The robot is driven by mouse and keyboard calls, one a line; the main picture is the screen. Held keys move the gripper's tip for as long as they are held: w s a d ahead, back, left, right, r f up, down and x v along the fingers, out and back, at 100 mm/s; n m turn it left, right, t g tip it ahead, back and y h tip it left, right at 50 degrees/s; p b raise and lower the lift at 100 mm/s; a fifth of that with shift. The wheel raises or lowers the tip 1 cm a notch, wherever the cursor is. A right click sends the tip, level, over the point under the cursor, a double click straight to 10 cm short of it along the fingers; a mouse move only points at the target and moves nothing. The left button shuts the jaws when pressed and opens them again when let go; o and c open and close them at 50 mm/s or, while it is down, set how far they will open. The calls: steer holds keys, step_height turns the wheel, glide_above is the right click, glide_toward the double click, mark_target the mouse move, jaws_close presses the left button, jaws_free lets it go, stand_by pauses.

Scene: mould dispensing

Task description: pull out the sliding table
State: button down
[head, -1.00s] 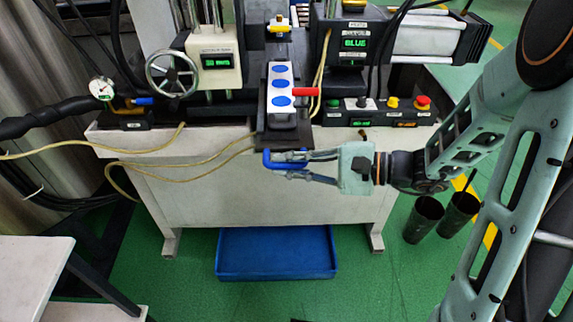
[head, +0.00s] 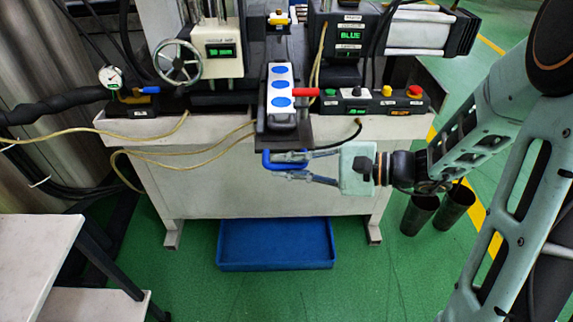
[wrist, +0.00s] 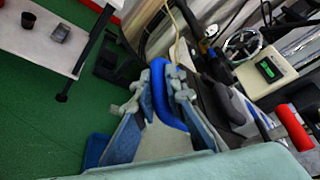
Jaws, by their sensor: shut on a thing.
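The sliding table (head: 285,143) is a dark plate on the machine's bench, its front end sticking out past the bench edge. It carries a white block with blue round spots (head: 281,87). A blue bar handle (head: 267,160) hangs at its front; it also shows in the wrist view (wrist: 166,105). My gripper (head: 284,165) reaches in from the right, with its fingers closed around the handle. In the wrist view, the fingertips (wrist: 165,85) lie on both sides of the blue bar.
A red cylinder (head: 305,92) sticks out right of the block. A button box (head: 372,104) stands right on the bench, and a handwheel (head: 177,62) left. A blue tray (head: 275,245) lies on the floor below. A white side table (head: 35,255) stands at front left.

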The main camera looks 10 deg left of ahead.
steer(key=c, duration=2)
jaws_free()
steer(key=shift+w, duration=0.1)
steer(key=shift+o, duration=0.2)
steer(key=shift+d, duration=0.15)
steer(key=v, duration=1.1)
steer(key=shift+d, duration=0.4)
